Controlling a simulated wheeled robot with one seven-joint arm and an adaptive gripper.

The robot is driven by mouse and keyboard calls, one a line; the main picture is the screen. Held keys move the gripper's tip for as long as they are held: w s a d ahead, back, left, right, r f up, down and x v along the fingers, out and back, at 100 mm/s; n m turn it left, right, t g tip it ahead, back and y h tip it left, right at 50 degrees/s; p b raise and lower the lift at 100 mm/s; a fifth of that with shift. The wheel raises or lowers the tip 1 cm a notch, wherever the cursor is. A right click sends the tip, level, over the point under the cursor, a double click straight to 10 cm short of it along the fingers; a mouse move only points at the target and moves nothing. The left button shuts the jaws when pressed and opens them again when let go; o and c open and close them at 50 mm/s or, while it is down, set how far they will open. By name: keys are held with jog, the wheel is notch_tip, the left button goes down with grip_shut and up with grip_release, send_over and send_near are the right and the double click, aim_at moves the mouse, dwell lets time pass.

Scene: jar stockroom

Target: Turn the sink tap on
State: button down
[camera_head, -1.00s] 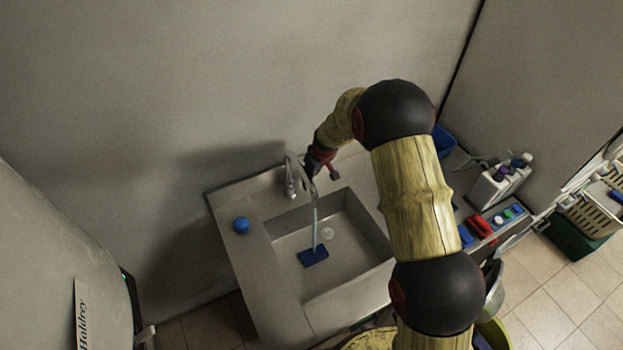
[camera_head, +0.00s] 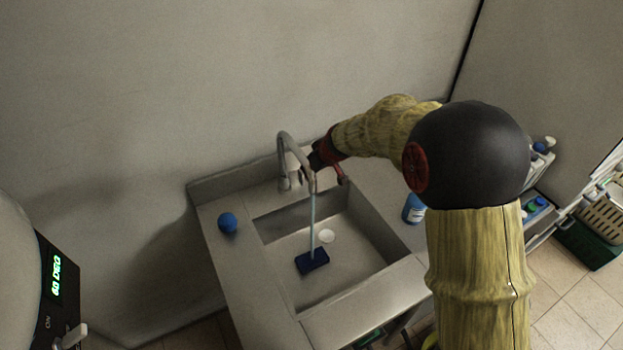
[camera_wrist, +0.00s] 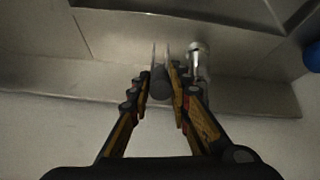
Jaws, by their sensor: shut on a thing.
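The silver sink tap (camera_head: 284,165) stands at the back edge of the grey sink (camera_head: 345,275), its curved spout over the basin. A thin pale-blue stream (camera_head: 312,225) falls from the spout to a dark blue block (camera_head: 312,261) in the basin. My gripper (camera_head: 318,160) is right beside the spout. In the wrist view my gripper (camera_wrist: 162,75) has its fingers close together on a dark, rounded part, seemingly the tap's lever (camera_wrist: 158,82). The tap's bright metal body (camera_wrist: 200,60) is just right of the fingers. The exact contact is partly hidden.
A blue ball (camera_head: 228,222) sits on the counter left of the basin. A blue bottle (camera_head: 413,209) stands to the right, partly behind my arm. The wall is close behind the tap. An appliance with a lit display (camera_head: 57,277) is at lower left.

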jog(key=shift+s+d+f+t+y+b, duration=0.15)
jog(key=shift+s+f+t+y+b, duration=0.3)
jog(key=shift+b, duration=3.75)
jog(key=c, duration=1.6)
grip_release()
jog(key=shift+t, duration=0.25)
jog(key=shift+c, duration=0.2)
jog(key=shift+r, duration=0.1)
jog(key=v, duration=1.1)
jog(key=shift+s+r, duration=0.2)
jog(key=shift+r, duration=0.15)
